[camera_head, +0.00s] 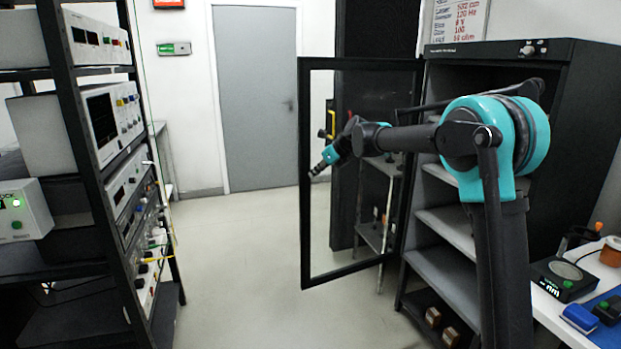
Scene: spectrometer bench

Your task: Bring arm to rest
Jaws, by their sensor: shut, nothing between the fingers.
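My arm rises at the right and reaches left across the open cabinet, with teal joints and black links. My gripper (319,171) is at the arm's far left end, beyond a small teal wrist. It points down and left in front of the framed door's left edge in the picture. It looks small and shut, with nothing seen in it.
A black cabinet (592,130) with grey shelves stands behind my arm, its framed door (305,230) swung open. An instrument rack (72,110) stands at the left. A white bench (550,312) is at lower right. Clear floor (240,270) lies between, toward a grey door (254,100).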

